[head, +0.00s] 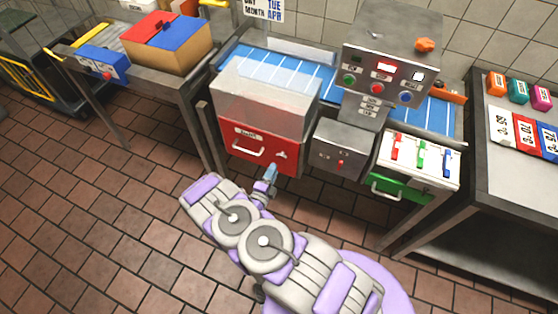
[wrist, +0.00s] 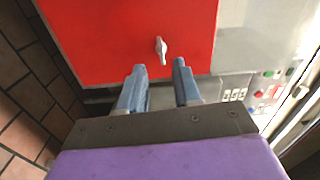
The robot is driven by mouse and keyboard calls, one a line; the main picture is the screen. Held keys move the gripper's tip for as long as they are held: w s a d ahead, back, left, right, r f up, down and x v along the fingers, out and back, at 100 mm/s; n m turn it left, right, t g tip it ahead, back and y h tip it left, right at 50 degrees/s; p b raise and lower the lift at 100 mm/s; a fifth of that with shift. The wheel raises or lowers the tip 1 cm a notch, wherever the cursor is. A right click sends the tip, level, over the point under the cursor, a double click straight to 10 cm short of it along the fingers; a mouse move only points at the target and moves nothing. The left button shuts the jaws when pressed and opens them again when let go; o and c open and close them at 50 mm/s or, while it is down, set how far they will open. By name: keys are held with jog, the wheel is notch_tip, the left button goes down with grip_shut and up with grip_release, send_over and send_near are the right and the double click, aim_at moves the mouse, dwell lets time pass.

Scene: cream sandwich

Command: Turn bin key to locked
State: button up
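The red bin front (head: 247,143) is below a clear-topped hopper, left of centre in the head view. It has a white handle (head: 248,151) and a small light key (head: 281,155) at its right side. In the wrist view the key (wrist: 161,50) stands out from the red panel (wrist: 110,35), roughly upright and slightly tilted. My gripper (wrist: 160,82) is open, its two blue fingers apart with nothing between them. The key is just beyond the fingertips, near the middle of the gap. In the head view my gripper (head: 270,174) is just below and in front of the key.
A grey box with a red switch (head: 340,162) stands right of the bin. Further right are coloured levers (head: 421,155) above a green drawer (head: 400,186). A control panel (head: 382,80) rises behind. A side table (head: 495,180) is at the far right. The tiled floor (head: 90,220) is clear at left.

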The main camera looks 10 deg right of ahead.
aim_at(282, 155)
jog(key=b+x, duration=0.1)
jog(key=x, duration=0.5)
jog(key=shift+w+d, duration=0.2)
jog(key=shift+d, duration=0.1)
jog(key=shift+a, duration=0.1)
jog(key=shift+s, duration=0.1)
grip_shut()
